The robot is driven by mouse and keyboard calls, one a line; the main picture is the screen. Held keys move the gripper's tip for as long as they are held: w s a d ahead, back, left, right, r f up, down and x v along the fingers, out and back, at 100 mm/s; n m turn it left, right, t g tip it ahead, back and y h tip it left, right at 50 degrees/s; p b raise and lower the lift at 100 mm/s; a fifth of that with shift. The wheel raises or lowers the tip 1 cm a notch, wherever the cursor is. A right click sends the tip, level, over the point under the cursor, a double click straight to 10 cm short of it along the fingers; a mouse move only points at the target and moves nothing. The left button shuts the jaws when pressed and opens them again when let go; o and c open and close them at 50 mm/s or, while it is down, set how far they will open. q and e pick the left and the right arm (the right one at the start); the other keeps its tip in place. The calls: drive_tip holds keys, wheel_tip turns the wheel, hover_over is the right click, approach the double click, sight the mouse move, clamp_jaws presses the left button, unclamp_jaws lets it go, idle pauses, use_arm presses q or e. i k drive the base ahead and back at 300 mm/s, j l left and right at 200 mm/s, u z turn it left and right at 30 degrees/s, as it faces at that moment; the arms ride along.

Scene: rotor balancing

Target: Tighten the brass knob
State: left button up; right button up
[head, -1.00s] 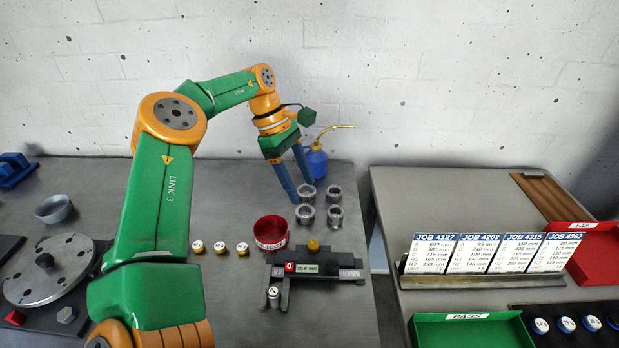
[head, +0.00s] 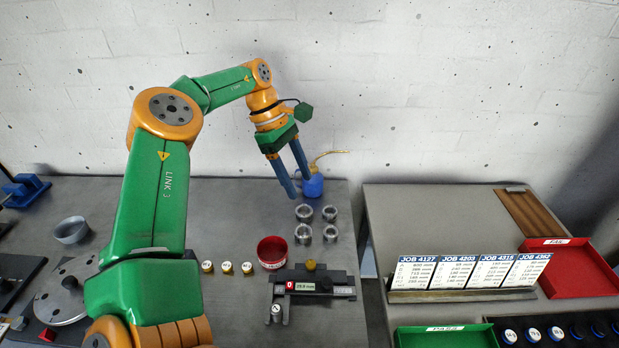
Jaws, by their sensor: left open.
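The brass knob (head: 310,265) sits on the top edge of a dark caliper-like gauge (head: 325,280) with a small digital display, on the left bench. My left gripper (head: 298,185) is open, with its two blue fingers pointing down near the back of the bench. It is behind and above the knob, well apart from it, and nothing shows between its fingers. My right gripper is not in view.
Several metal rings (head: 304,212) stand between the gripper and the gauge. A red bowl (head: 272,252) and several brass-edged weights (head: 227,267) lie left of the gauge. A blue oil can (head: 313,185) stands beside the fingers. A gap separates the right bench (head: 420,220).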

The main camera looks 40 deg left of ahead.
sight(311, 266)
drive_tip(key=k+l, duration=0.35)
drive_tip(key=l, duration=0.15)
drive_tip(key=k+l, duration=0.75)
drive_tip(key=l, duration=0.25)
